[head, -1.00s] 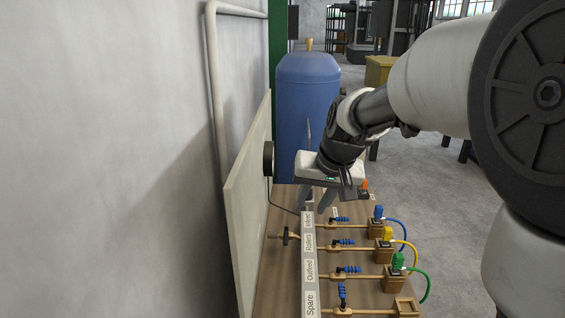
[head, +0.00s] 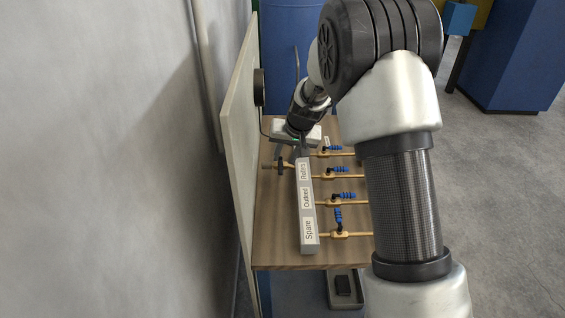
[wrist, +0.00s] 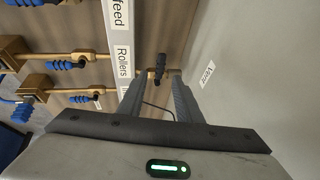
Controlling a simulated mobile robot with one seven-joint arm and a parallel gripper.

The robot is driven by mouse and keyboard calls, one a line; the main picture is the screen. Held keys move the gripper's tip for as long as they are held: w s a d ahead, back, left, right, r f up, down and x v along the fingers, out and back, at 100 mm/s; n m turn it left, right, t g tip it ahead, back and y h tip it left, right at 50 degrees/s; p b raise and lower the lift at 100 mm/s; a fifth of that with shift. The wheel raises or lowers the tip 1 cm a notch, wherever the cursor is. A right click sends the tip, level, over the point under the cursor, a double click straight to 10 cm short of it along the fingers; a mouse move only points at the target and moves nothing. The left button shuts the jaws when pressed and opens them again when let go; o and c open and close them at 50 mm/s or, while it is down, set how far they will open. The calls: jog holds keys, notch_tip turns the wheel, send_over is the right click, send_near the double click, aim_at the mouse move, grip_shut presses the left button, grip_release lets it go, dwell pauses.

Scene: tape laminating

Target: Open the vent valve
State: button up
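The vent valve, a small black handle (head: 280,166) on a brass stub, sits left of the labelled grey manifold on the wooden board. In the wrist view the black handle (wrist: 160,67) is ahead of my fingers, near a "Vent" label (wrist: 207,73) on the pale panel. My gripper (wrist: 159,78) is open. Its two fingers point toward the valve, and the handle shows between their tips; I cannot tell whether they touch it. In the head view my gripper (head: 303,153) hangs over the far end of the manifold, its fingers partly hidden.
The grey manifold (head: 307,205) carries labels such as Rollers, Outfeed and Spare. Several blue-handled valves (head: 339,217) on brass pipes lie to its right. A blue tank (head: 290,50) stands behind.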

aim_at(281, 166)
jog(key=shift+x, duration=2.75)
grip_shut()
